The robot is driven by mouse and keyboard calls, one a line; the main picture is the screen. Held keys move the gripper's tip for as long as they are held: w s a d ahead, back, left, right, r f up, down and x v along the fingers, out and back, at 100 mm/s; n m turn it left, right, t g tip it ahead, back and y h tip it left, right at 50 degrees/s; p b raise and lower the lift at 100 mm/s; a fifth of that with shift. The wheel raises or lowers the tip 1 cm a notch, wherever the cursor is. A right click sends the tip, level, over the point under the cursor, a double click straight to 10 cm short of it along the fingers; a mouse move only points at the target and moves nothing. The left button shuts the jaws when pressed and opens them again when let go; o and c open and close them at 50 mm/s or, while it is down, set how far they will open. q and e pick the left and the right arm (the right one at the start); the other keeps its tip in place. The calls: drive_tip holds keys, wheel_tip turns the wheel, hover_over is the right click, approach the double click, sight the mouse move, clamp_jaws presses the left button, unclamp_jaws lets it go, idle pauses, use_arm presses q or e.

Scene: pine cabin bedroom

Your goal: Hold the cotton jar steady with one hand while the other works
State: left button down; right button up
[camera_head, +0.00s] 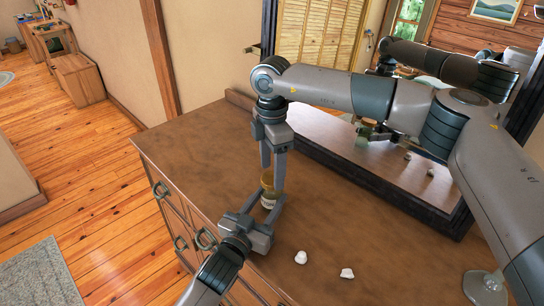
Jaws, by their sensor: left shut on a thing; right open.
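The cotton jar (268,199) stands upright on the brown dresser top, with a yellowish-brown upper part and a pale label low on its front. My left gripper (264,204) reaches in from the front, low down, and is shut on the jar's body. My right gripper (272,174) points straight down from above, open, with its fingers at the level of the jar's top. One right finger hides part of the jar's right side. Two white cotton balls, one nearer the jar (300,257) and one farther right (347,273), lie loose on the dresser.
The dresser top (205,140) is bare left of the jar. A dark-framed mirror (400,185) stands along its back and reflects my arm and the cotton. The dresser's left edge drops to the wooden floor (100,180).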

drive_tip(key=shift+f, duration=0.9)
drive_tip(key=c, duration=1.1)
drive_tip(key=shift+n, duration=0.3)
